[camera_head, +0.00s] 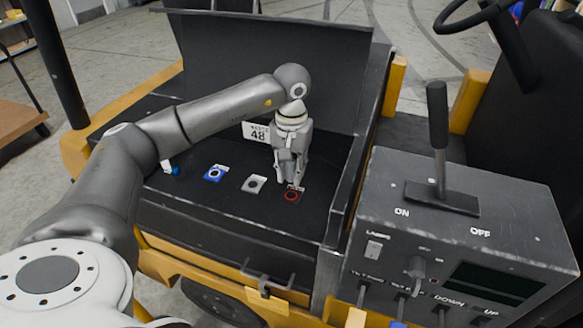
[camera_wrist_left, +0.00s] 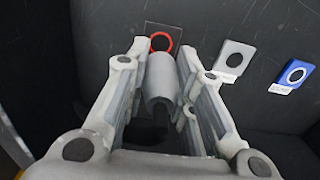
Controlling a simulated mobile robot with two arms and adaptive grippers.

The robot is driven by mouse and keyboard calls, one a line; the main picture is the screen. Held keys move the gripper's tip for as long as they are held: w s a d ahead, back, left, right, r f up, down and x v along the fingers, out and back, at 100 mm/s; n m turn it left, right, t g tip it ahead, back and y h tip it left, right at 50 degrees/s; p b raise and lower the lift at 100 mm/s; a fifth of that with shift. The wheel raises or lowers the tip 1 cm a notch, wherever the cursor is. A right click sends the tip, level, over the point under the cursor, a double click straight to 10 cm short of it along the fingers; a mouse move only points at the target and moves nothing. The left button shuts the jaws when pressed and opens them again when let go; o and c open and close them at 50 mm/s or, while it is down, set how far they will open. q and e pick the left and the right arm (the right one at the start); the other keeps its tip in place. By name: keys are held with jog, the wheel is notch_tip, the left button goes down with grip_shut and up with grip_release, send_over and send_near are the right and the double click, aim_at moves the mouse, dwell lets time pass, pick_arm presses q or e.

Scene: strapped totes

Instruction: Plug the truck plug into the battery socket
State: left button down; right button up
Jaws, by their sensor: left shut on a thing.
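My left gripper (camera_head: 291,182) points down into the black battery compartment and is shut on a grey cylindrical plug. In the left wrist view the plug (camera_wrist_left: 160,82) lies between the fingers, its far end just short of a red-ringed socket (camera_wrist_left: 161,42). That socket also shows in the head view (camera_head: 292,195), right below the fingertips. Whether the plug touches it, I cannot tell. A grey socket plate (camera_head: 254,184) and a blue socket plate (camera_head: 215,173) sit in a row to its left. My right gripper is not in view.
The compartment's raised black lid (camera_head: 270,60) stands behind my arm, near a white "48" label (camera_head: 257,132). A grey control box (camera_head: 460,220) with a lever (camera_head: 438,130) stands to the right. A small blue-and-white piece (camera_head: 171,168) lies left of the plates.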

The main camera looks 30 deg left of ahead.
aim_at(291, 195)
pick_arm(q)
notch_tip(291, 195, down, 3)
jog(key=shift+a+r+b, duration=0.1)
jog(key=shift+b, duration=0.6)
jog(key=shift+f+b, duration=0.5)
jog(key=shift+f, duration=0.55)
jog(key=shift+b, duration=0.35)
dwell(1.0)
jog(key=shift+f+b, duration=0.55)
jog(key=shift+b, duration=0.2)
jog(key=c, duration=1.2)
grip_release()
